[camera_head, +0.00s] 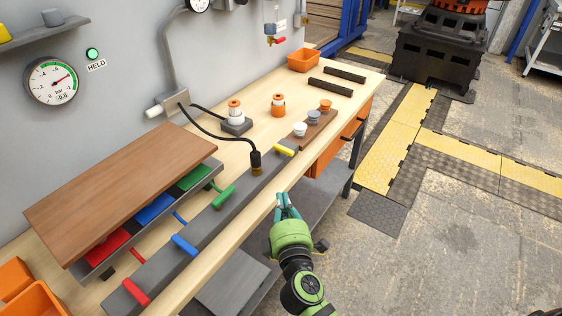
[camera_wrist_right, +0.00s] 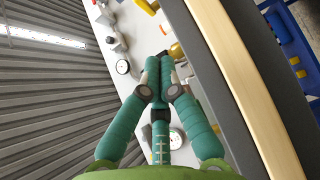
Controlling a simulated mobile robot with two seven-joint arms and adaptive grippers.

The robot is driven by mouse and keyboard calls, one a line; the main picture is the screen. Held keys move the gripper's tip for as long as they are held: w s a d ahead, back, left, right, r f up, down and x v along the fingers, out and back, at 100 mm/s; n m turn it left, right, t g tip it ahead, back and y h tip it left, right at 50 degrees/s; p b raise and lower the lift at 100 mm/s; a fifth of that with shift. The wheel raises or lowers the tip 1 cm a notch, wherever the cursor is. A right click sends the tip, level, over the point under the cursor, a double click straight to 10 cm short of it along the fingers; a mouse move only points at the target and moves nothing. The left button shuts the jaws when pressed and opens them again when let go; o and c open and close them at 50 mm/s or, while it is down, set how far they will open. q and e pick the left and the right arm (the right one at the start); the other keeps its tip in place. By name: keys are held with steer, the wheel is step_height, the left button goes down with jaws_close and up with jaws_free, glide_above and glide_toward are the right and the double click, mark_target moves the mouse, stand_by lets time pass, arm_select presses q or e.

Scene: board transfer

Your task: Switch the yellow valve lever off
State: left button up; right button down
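The yellow valve lever (camera_head: 285,150) sits at the far end of the long grey bar (camera_head: 207,233) on the bench. It lies across the bar. My right gripper (camera_head: 283,200) is beyond the bench's front edge, below and apart from the yellow lever. Its teal fingers also show in the right wrist view (camera_wrist_right: 160,60), where the tips come together with nothing between them. The yellow lever is not clearly identifiable there. My left gripper is not in view.
On the same bar are a green lever (camera_head: 224,197) lying along it, and a blue lever (camera_head: 184,245) and red lever (camera_head: 137,292) lying across it. A black hose connector (camera_head: 255,160) stands near the yellow lever. A brown board (camera_head: 120,190) and gauge (camera_head: 52,81) are left.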

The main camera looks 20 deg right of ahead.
steer(key=shift+w+a+r+n+y, duration=0.2)
steer(key=shift+a+r+n+y, duration=0.1)
steer(key=shift+a+n, duration=0.2)
steer(key=p, duration=0.1)
glide_toward(280, 151)
steer(key=w+a, duration=0.2)
steer(key=a, duration=0.1)
steer(key=shift+w+f, duration=0.1)
steer(key=shift+w, duration=0.2)
steer(key=w+d, duration=0.1)
steer(key=w+d+p, duration=0.1)
steer(key=shift+w+d, duration=0.2)
steer(key=shift+w, duration=0.1)
steer(key=shift+w+d+f, duration=0.1)
steer(key=shift+w+d, duration=0.15)
steer(key=shift+d, duration=0.15)
steer(key=shift+d+y, duration=0.25)
steer(key=shift+y, duration=0.05)
